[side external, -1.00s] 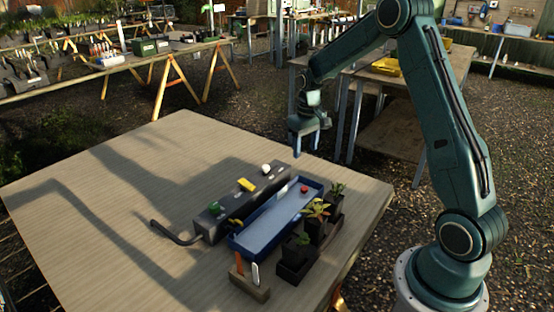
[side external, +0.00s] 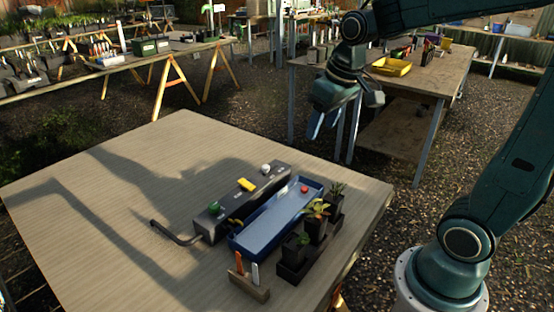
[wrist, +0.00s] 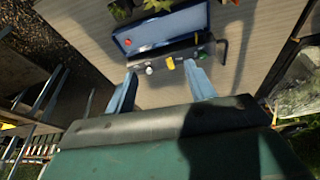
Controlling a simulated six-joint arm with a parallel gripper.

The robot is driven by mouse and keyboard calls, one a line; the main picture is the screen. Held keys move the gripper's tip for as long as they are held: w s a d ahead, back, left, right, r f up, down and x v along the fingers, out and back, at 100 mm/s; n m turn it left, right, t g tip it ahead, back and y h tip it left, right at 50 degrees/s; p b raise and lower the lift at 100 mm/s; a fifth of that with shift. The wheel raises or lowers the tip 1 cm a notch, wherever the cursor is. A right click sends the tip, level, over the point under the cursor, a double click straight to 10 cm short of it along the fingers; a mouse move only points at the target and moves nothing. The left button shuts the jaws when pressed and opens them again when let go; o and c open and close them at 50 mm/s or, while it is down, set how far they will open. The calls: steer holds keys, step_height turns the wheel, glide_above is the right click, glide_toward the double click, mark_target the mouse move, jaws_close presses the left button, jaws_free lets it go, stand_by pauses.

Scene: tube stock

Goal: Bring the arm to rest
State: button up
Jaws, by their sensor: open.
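My gripper (side external: 323,118) is raised beyond the table's far edge in the side view. Its blue fingers are apart and nothing shows between them. In the wrist view, the open fingers of my gripper (wrist: 162,85) frame part of the work table from a distance. The arm is bent, its upper link running out of the top right of the side view. My gripper touches nothing.
The wooden table (side external: 120,190) carries a dark box (side external: 262,199) with green, yellow and white knobs, a blue tray (side external: 270,222) holding a red piece (side external: 304,189), potted plants (side external: 316,222) and a small tool block (side external: 250,287). Air around the gripper looks clear.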

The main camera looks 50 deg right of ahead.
steer(key=s+a+t, duration=0.1)
steer(key=s+a, duration=0.2)
steer(key=s, duration=0.3)
steer(key=s+a+r+n+t, duration=0.1)
steer(key=s+a, duration=0.2)
steer(key=s, duration=0.4)
steer(key=shift+s+y, duration=0.3)
